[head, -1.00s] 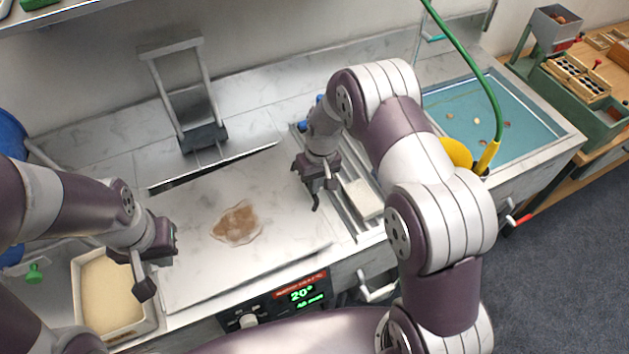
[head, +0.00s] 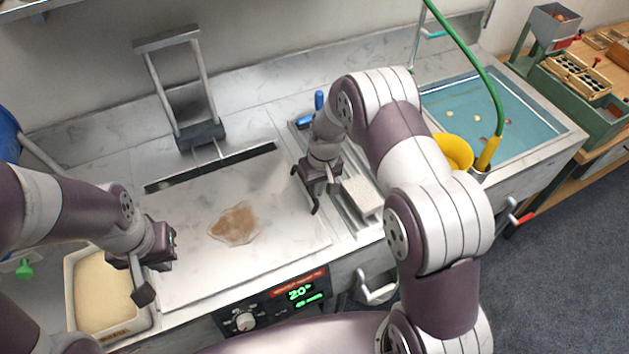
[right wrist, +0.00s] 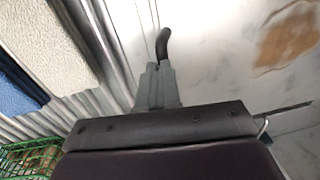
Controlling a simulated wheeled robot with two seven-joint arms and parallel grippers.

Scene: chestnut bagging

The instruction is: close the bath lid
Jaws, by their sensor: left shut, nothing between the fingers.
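My left gripper (head: 143,285) is shut and empty, just left of the lid's front left corner. My right gripper (head: 314,205) is just above the lid's right edge, with nothing seen in it. In the right wrist view, its finger bases (right wrist: 158,80) sit close together beside the pale lid (right wrist: 215,45).
A metal frame (head: 170,85) stands behind the lid. A tray with cream-coloured contents (head: 70,290) is at front left. A ribbed drainer with a white block (head: 362,195) lies right of the lid. The control panel (head: 245,320) is in front; a blue water basin (head: 545,130) is far right.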

